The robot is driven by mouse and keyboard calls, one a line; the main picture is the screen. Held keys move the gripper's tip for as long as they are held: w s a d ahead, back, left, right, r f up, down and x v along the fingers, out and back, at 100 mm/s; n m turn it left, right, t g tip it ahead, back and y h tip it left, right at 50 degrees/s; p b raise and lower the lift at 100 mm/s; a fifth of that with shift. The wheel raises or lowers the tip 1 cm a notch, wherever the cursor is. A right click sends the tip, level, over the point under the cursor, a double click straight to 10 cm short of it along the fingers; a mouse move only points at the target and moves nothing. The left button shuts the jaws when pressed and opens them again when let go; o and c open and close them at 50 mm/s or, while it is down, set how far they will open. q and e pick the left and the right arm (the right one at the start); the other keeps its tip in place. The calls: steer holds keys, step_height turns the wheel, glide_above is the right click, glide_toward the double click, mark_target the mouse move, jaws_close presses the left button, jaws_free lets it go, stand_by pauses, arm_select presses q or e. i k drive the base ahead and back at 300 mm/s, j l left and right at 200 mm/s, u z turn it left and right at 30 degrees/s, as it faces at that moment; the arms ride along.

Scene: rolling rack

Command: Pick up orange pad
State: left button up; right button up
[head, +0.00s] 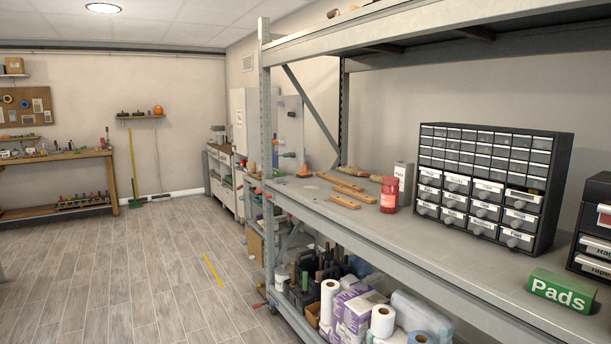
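No thing that I can clearly make out as an orange pad shows. A green box (562,291) with the white word "Pads" sits at the front right of the grey rack shelf (440,245); its inside is hidden. A small orange object (304,172) lies near the far left end of the shelf, too small to identify. Neither of my grippers is in view.
A black drawer cabinet (490,185) stands at the shelf's back, a second dark unit (594,230) at the right edge. A red jar (389,195) and wooden pieces (347,190) lie farther left. Floor at left is mostly clear.

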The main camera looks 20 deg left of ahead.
mark_target(304, 173)
steer(key=i+j+u, duration=0.35)
steer(key=j, duration=0.2)
steer(key=i+j+u, duration=0.3)
steer(key=i+j, duration=0.15)
steer(key=i+j+u, duration=0.35)
steer(key=i, duration=0.15)
steer(key=i+j+u, duration=0.15)
steer(key=i+u, duration=0.2)
steer(key=i, duration=0.15)
steer(key=i+u, duration=0.35)
steer(key=i, duration=0.2)
steer(key=i+z, duration=0.15)
steer(key=i, duration=0.3)
steer(key=i+j+z, duration=0.2)
steer(key=i, duration=0.25)
steer(key=i+j+z, duration=0.15)
steer(key=i, duration=0.3)
steer(key=i+j+z, duration=0.2)
steer(key=i, duration=0.2)
